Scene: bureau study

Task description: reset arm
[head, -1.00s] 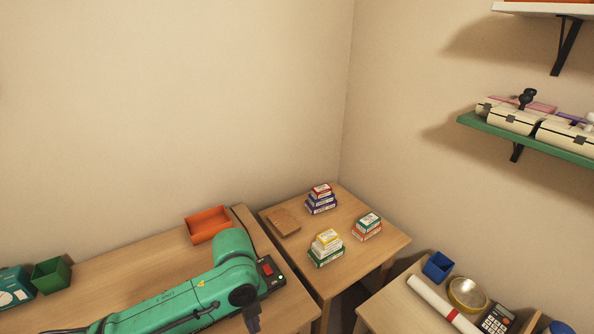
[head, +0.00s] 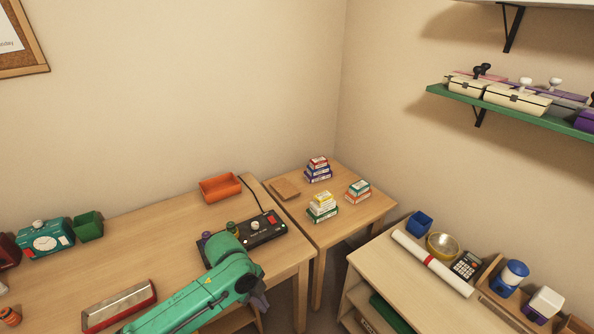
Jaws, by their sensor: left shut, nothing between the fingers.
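My left arm comes in from the lower left, green, over the desk's front right part. Its dark gripper (head: 256,298) hangs at the arm's end, just off the desk's front edge. It is shut and holds nothing. My right gripper is not in view.
The desk (head: 150,235) bears a dark control box (head: 268,232), an orange tray (head: 220,187), a green bin (head: 89,226), a teal clock device (head: 46,238) and a red-silver device (head: 120,306). A small table (head: 352,218) holds stacked boxes (head: 322,207). A low cabinet (head: 400,278) stands at right.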

